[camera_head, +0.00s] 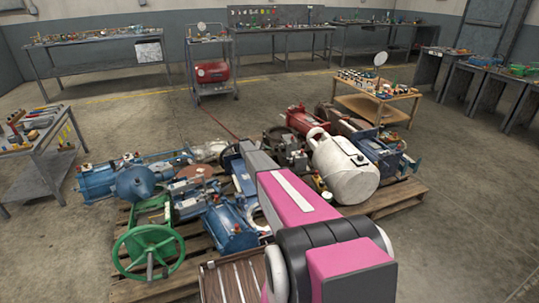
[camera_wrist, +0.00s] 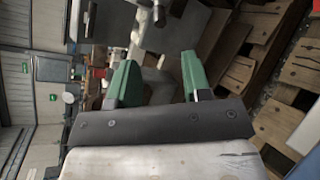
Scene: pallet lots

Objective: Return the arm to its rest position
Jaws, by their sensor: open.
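My pink and grey arm reaches out from the bottom right over the loaded pallet in the head view. Its far end lies among the machine parts there, and I cannot make out my gripper in that view. In the wrist view my gripper (camera_wrist: 158,70) shows two green fingers standing well apart on a dark bar. Nothing is held between the fingers. Grey and white machine parts lie blurred beyond them.
The wooden pallet (camera_head: 388,203) carries a white tank (camera_head: 343,168), a green handwheel (camera_head: 148,252), blue pumps and red machinery. A low wooden table (camera_head: 372,106) stands behind it. A workbench (camera_head: 40,150) is at left. Concrete floor is clear at right.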

